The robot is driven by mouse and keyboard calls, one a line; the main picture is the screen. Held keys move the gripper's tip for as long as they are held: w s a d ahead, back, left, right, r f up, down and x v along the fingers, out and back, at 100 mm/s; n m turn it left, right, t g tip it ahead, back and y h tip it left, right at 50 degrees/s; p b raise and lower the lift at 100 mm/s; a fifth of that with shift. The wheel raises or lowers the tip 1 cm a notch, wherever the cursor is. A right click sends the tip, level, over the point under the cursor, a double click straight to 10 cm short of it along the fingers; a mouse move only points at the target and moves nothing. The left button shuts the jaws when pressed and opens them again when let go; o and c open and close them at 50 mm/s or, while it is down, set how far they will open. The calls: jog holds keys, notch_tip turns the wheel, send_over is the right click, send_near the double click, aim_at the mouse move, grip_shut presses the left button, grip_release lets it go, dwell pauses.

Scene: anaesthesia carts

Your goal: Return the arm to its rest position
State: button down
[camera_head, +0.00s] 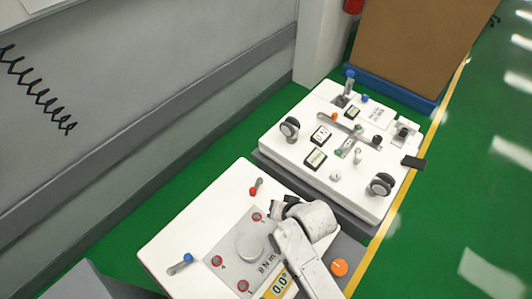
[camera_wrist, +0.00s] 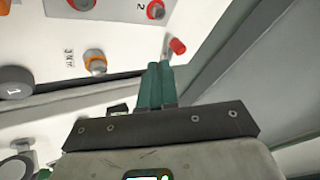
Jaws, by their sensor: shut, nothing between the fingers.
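My gripper (camera_wrist: 155,68) shows in the wrist view as two teal fingers side by side, shut with nothing between them. Their tips are close to a red-tipped lever (camera_wrist: 177,46) on a white panel; I cannot tell how far apart they are. In the head view my white arm reaches from the bottom edge over the right part of the near cart (camera_head: 165,245). Its dark end (camera_head: 290,203) is bent left above the cart's far right side. The fingers are not clear there.
The far cart (camera_head: 270,140) carries wheels, knobs and gauges. The near cart has a red-tipped lever (camera_head: 255,187), a blue-tipped lever (camera_head: 182,263) and an orange button (camera_head: 339,267). A grey wall (camera_head: 150,110) runs along the left. Green floor (camera_head: 460,170) lies open at right.

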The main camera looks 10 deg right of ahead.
jog(key=s+d+r+n+g+h, duration=0.1)
jog(key=s+d+r+g, duration=0.1)
jog(key=s+d, duration=0.3)
jog(key=s+d+r+n+g+h, duration=0.1)
jog(key=s+d, duration=0.4)
jog(key=s, duration=0.7)
jog(key=s+d+r+n+g, duration=0.2)
jog(key=s+d, duration=0.3)
jog(key=s, duration=0.3)
jog(key=shift+s+d+r+g+h, duration=0.25)
jog(key=shift+s+r+g+h, duration=0.15)
jog(key=shift+r+g, duration=0.15)
